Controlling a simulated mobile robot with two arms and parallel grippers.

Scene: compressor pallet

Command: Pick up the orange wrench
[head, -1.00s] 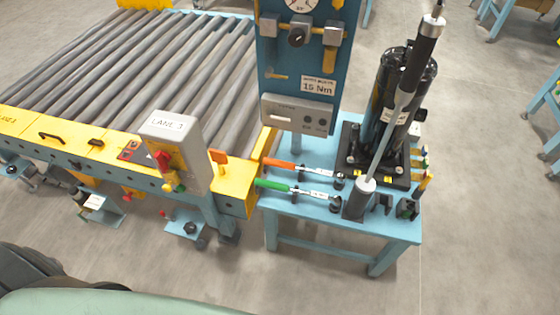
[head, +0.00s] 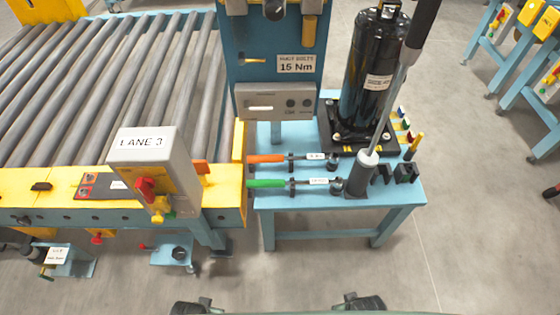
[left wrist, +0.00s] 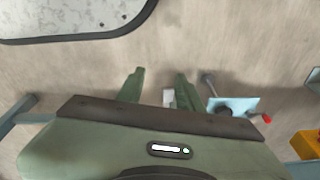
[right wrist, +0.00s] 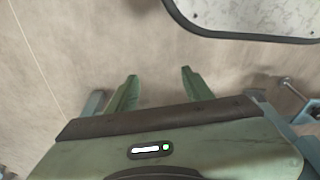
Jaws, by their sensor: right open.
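The orange wrench (head: 266,158) lies at the left of the blue bench in the head view. Its orange handle points left, and its thin metal shaft with a white label runs right to a dark head. A green-handled wrench (head: 265,183) lies parallel in front of it. My left gripper (left wrist: 158,80) is open and empty over bare floor in the left wrist view. My right gripper (right wrist: 158,77) is open and empty over floor in the right wrist view. Neither gripper is near the orange wrench, and neither wrist view shows it.
The blue bench (head: 300,201) also holds a black compressor (head: 372,85) and a tall grey-and-black tool (head: 386,115). A blue panel (head: 275,68) rises behind the wrenches. The roller conveyor (head: 110,75) and LANE 3 box (head: 145,165) stand left. Floor before the bench is clear.

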